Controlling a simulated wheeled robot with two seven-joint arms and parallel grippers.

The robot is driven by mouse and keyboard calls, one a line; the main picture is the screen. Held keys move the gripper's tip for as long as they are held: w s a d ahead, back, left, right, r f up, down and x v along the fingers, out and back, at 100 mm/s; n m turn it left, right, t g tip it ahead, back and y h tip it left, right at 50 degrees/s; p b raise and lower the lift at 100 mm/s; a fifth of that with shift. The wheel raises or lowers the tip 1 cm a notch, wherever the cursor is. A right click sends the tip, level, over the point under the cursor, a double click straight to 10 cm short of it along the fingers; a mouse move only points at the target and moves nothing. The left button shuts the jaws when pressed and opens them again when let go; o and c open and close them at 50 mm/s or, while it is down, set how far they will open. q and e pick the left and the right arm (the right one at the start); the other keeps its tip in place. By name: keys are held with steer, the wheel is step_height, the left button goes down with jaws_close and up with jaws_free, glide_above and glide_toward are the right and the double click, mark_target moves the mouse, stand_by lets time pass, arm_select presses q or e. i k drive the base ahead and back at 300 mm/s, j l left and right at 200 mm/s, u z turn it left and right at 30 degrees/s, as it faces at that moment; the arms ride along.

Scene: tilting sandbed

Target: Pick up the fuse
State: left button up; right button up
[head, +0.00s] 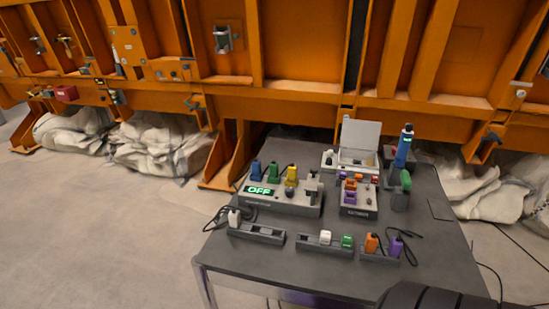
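No single part can be told apart as the fuse at this size. Small orange, purple and red blocks, which may be fuses, sit in and in front of an open case (361,135) with a raised pale lid at the table's back. An orange block (350,184) and a purple block (350,198) sit in a grey labelled box (365,206) just in front. Neither gripper can be made out. A dark ribbed shape, cut off by the frame, covers the bottom right of the table.
The dark table (300,277) also holds a control box (285,206) showing OFF, with coloured plugs, and several low plug holders along the front. A blue upright tool (404,147) stands at the back right. Orange steelwork (300,45) rises behind. The table's front left is clear.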

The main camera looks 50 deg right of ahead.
mark_target(359, 177)
steer(key=i+j+u, duration=0.3)
steer(key=i, duration=0.2)
steer(key=i+j+u, duration=0.25)
steer(key=i, duration=0.3)
steer(key=i+l+z, duration=0.2)
steer(key=i+z, duration=1.15)
steer(key=i+j+z, duration=0.25)
steer(key=z, duration=0.2)
steer(key=i+l+z, duration=0.25)
steer(key=z, duration=0.2)
steer(key=i+z, duration=0.95)
steer(key=i+j+z, duration=0.1)
steer(key=i+z, duration=0.15)
steer(key=z, duration=0.2)
steer(key=i+j+z, duration=0.3)
steer(key=z, duration=0.15)
